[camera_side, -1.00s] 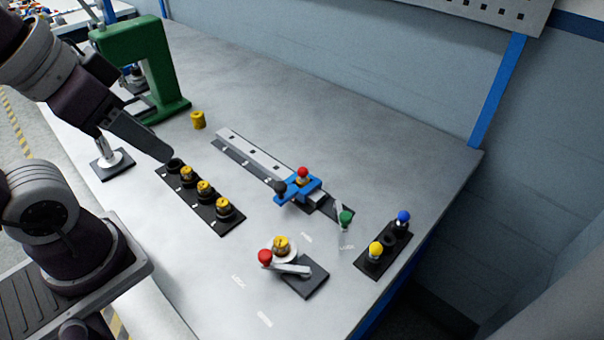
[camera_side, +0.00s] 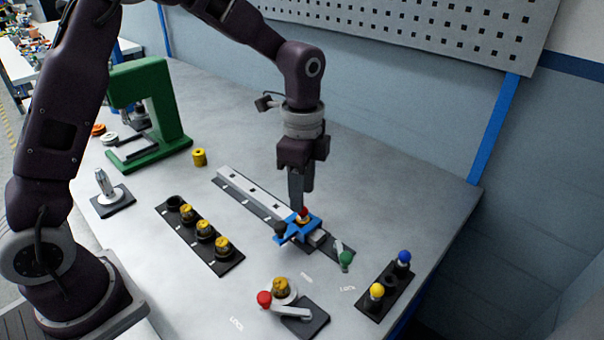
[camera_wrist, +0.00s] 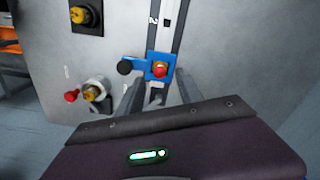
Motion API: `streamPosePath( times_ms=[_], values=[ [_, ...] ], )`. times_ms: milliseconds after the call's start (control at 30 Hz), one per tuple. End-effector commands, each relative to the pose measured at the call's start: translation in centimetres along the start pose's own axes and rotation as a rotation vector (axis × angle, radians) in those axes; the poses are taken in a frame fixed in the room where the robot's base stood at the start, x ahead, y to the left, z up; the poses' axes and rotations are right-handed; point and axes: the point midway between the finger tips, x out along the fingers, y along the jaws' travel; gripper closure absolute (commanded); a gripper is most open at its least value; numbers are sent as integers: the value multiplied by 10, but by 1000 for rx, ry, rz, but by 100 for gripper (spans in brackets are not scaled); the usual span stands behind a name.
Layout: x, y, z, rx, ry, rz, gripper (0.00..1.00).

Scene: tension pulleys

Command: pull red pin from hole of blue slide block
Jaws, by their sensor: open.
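The red pin (camera_side: 303,213) stands in the blue slide block (camera_side: 296,229), which sits on the grey rail (camera_side: 250,190). My gripper (camera_side: 302,204) points down just above the pin's red head, its fingers close to it. In the wrist view the red pin (camera_wrist: 159,70) shows on the blue slide block (camera_wrist: 152,60), ahead of and between the two open fingertips (camera_wrist: 158,82). The fingers are apart and hold nothing. The block's black knob (camera_wrist: 125,67) is to its left. The lower part of the pin is hidden in the block.
A green-knobbed lever (camera_side: 345,260) is at the rail's near end. A holder with a yellow pin (camera_side: 376,291) and a blue pin (camera_side: 404,257) stands at the right. A red-knobbed lever base (camera_side: 305,318) is in front. A rack of yellow pulleys (camera_side: 205,229) lies left; a green press (camera_side: 150,105) stands behind.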

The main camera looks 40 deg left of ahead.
Motion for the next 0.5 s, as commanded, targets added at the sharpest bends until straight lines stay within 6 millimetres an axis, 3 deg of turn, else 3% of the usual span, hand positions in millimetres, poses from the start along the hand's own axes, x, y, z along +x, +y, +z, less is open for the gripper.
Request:
streamPosePath(
  times_ms=[200, 500],
  values=[
    [30, 0, 0, -1, 0, 0, 57],
    [34, 0, 0, -2, 1, -1, 59]
  ],
)
